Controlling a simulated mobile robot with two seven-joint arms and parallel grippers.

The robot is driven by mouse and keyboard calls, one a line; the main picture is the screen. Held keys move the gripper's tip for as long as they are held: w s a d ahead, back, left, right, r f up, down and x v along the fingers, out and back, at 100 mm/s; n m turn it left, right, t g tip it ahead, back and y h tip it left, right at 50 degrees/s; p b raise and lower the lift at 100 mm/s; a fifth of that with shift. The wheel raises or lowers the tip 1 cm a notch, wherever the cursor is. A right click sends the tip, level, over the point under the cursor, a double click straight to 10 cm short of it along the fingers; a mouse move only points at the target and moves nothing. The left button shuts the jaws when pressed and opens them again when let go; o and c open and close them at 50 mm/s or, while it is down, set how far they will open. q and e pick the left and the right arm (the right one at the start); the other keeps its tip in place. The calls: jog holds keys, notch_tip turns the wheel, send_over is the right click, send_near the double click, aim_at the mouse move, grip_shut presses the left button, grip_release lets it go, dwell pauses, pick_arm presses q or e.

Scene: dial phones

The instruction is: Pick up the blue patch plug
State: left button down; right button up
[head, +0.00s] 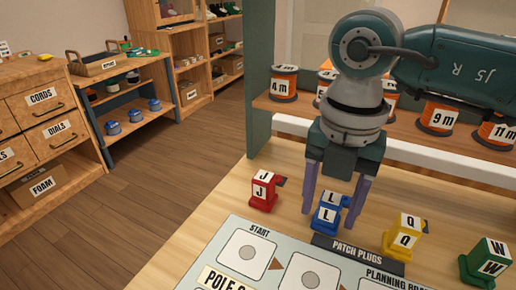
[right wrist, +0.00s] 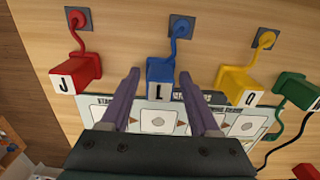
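The blue patch plug (head: 327,217), marked L, stands on the wooden table behind the "PATCH PLUGS" label. In the right wrist view the blue plug (right wrist: 160,70) has a blue cord running to a socket plate (right wrist: 181,27). My right gripper (head: 330,212) points down with its two purple fingers apart, one on each side of the blue plug. In the right wrist view a gap shows between each finger and the plug, so the gripper (right wrist: 160,76) is open. My left gripper is not in view.
A red plug J (head: 264,191) stands to the left. A yellow plug Q (head: 403,236) and a green plug W (head: 486,263) stand to the right. The planning board (head: 213,275) lies in front. A shelf (head: 262,103) with cable spools runs behind.

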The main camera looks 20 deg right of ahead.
grip_shut()
dwell(0.4)
